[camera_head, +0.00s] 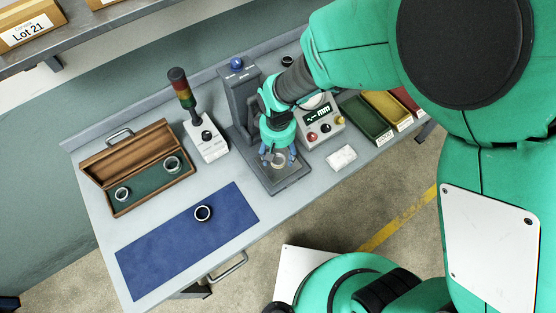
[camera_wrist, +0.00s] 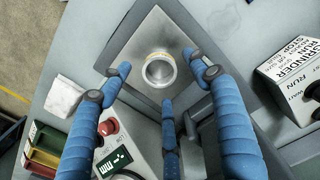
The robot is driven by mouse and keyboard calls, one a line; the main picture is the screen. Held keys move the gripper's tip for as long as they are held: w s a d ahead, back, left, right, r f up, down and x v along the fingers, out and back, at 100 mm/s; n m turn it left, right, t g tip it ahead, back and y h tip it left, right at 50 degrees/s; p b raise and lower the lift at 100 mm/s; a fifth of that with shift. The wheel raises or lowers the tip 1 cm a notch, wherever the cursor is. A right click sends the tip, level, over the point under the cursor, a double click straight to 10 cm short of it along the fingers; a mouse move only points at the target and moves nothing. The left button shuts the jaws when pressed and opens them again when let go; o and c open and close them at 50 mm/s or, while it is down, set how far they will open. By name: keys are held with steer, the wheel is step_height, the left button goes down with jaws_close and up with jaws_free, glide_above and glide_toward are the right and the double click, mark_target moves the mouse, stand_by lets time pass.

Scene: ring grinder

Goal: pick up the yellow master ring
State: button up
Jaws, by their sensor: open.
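The master ring (camera_wrist: 159,70), a pale metal ring with a yellow band on its rim, sits on the square grey plate of the gauge stand. It also shows small in the head view (camera_head: 279,160), partly hidden by my gripper. My gripper (camera_wrist: 160,78) has three blue fingers spread open above the plate. In the wrist view the fingertips lie around the ring, left, right and below it, with visible gaps. I cannot tell how far above the ring they are. In the head view my gripper (camera_head: 276,155) points down in front of the stand's column.
The gauge stand (camera_head: 240,100) rises close behind my gripper. A readout box (camera_head: 320,122) and a white cloth (camera_head: 341,158) are at right. A signal-light box (camera_head: 206,142), a wooden case (camera_head: 150,143) with two rings and a blue mat (camera_head: 165,255) with a dark ring (camera_head: 203,213) are left.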

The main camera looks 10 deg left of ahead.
steer(key=shift+f, duration=1.2)
steer(key=shift+c, duration=0.5)
steer(key=c, duration=1.3)
steer(key=shift+r, duration=0.1)
steer(key=shift+r, duration=0.5)
steer(key=r, duration=0.2)
steer(key=shift+s+d+r+p, duration=0.15)
steer(key=shift+s+r+p, duration=0.1)
steer(key=shift+r+p, duration=0.05)
steer(key=s+d, duration=0.3)
steer(key=s, duration=0.1)
steer(key=s+d, duration=0.2)
steer(key=s, duration=0.2)
steer(key=s+d+r+p, duration=0.1)
steer(key=s+d, duration=0.2)
steer(key=s, duration=0.1)
steer(key=shift+s+d+r, duration=0.1)
steer(key=shift+s+d, duration=0.2)
steer(key=shift+s, duration=0.05)
